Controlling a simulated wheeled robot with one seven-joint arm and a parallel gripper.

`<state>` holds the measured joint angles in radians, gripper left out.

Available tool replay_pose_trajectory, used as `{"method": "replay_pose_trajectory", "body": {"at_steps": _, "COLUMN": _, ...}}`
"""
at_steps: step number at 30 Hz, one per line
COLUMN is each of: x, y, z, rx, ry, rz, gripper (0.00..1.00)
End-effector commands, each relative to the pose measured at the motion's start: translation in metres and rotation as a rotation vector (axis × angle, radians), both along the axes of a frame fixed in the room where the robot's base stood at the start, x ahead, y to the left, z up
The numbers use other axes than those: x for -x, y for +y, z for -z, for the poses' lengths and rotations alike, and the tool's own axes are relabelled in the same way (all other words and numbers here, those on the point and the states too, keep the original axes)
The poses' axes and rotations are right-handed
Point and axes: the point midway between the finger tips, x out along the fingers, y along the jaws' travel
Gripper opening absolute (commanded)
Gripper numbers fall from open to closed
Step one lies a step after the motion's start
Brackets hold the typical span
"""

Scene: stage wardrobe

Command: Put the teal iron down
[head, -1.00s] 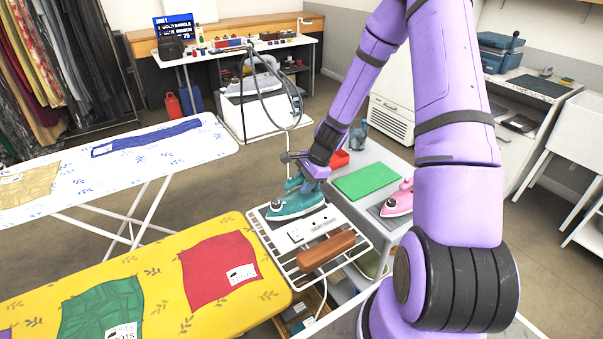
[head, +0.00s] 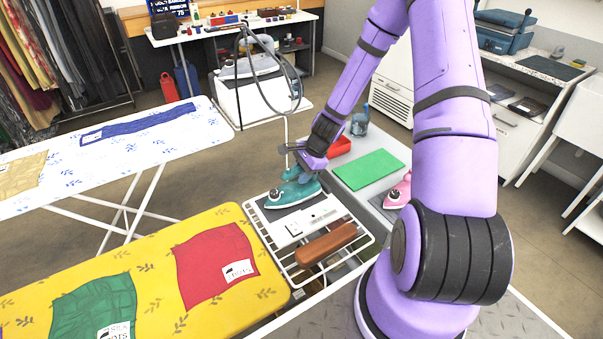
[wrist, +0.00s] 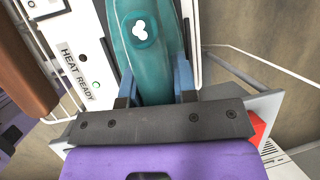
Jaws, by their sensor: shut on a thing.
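The teal iron (head: 291,195) is over the dark pad at the far end of the white wire rack, at the end of the yellow ironing board. It looks level, with its nose to the left. Whether its sole touches the pad I cannot tell. My gripper (head: 300,172) comes from above and is shut on the iron's handle. In the wrist view the teal handle (wrist: 138,55) runs between my blue fingers. Part of the handle is hidden by my gripper.
The rack (head: 280,262) also carries a white "HEAT READY" panel (wrist: 75,62) and a brown block (head: 326,243). A grey table at right holds a green mat (head: 368,169), a pink iron (head: 398,192) and a red box (head: 340,146). Cloths lie on the yellow ironing board (head: 150,262).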

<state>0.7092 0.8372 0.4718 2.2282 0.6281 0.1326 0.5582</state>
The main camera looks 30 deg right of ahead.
Motion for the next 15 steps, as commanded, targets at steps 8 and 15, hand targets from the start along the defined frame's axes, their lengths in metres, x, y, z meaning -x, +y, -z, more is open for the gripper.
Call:
{"method": "replay_pose_trajectory", "body": {"at_steps": 8, "x": 0.0001, "y": -0.0001, "z": 0.0026, "rx": 0.0, "ry": 0.0, "rz": 0.001, "gripper": 0.52}}
{"method": "replay_pose_trajectory", "body": {"at_steps": 15, "x": 0.0, "y": -0.0001, "z": 0.0022, "rx": 0.0, "ry": 0.0, "rz": 0.001, "gripper": 0.52}}
